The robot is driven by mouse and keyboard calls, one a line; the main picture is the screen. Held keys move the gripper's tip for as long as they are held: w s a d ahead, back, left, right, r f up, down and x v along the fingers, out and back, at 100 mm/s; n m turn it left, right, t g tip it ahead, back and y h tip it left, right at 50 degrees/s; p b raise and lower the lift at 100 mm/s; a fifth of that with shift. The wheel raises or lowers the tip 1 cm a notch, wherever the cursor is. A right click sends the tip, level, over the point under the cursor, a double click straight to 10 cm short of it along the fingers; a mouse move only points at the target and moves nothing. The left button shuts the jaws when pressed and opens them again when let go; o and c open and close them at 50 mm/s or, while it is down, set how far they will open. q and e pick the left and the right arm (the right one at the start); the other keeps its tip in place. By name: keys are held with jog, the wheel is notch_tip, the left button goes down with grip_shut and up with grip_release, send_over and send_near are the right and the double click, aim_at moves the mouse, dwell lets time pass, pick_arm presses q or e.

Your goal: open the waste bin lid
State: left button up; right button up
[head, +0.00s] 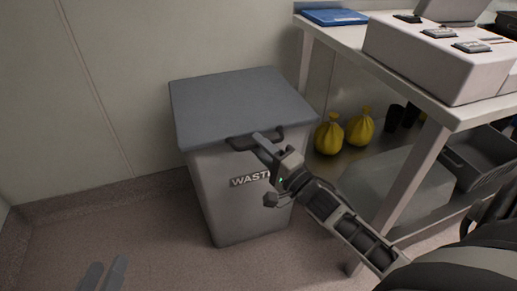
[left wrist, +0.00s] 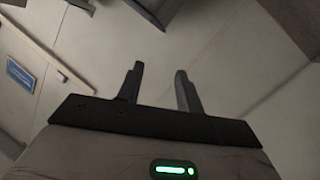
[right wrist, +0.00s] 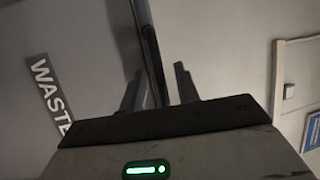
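The waste bin (head: 236,200) is a light grey box with a "WASTE" label, standing against the wall. Its darker grey lid (head: 240,102) lies flat and closed. A dark handle (head: 240,143) sticks out from the lid's front edge. My right gripper (head: 262,139) is at this handle, its fingers overlapping it in the head view. In the right wrist view its fingers (right wrist: 158,85) are apart, with a dark bar (right wrist: 147,45) running between them; contact cannot be told. My left gripper (head: 103,272) is low at the left, away from the bin, open and empty in the left wrist view (left wrist: 160,88).
A white bench (head: 345,36) with a blue tray (head: 335,17) and a pale device (head: 435,60) stands close at the right of the bin. Yellow bags (head: 328,137) sit on its lower shelf. Floor left of the bin is clear.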

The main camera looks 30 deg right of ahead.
jog(key=shift+w+a, duration=0.1)
jog(key=shift+w, duration=0.4)
pick_arm(q)
jog(key=shift+r, duration=0.4)
pick_arm(e)
jog(key=shift+r, duration=0.1)
grip_shut()
pick_arm(q)
jog(key=shift+w, duration=0.1)
jog(key=shift+r, duration=0.15)
pick_arm(e)
jog(key=shift+r, duration=0.15)
